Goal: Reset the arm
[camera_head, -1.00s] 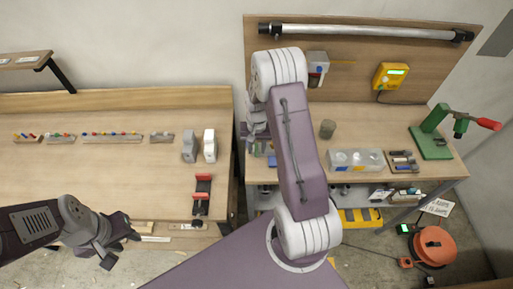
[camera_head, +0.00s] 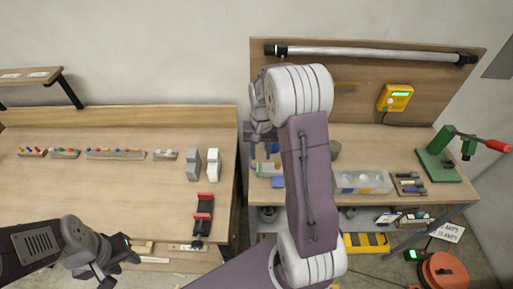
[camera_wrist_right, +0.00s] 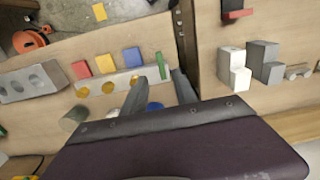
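My right arm rises through the middle of the head view and bends over at the top. My right gripper (camera_head: 256,128) hangs left of that bend, above the left end of the right-hand bench (camera_head: 400,150), and the arm partly hides it. In the right wrist view its two fingers (camera_wrist_right: 157,84) are apart with nothing held between them. Below them show a grey holder (camera_wrist_right: 122,82) with gold discs and a green block (camera_wrist_right: 160,65). My left gripper (camera_head: 118,264) is at the lower left, by the front edge of the left table (camera_head: 100,190). Its fingers look apart and empty.
Grey and white step blocks (camera_head: 213,164) and a red-and-black fixture (camera_head: 202,218) stand on the left table. The left table's middle is clear.

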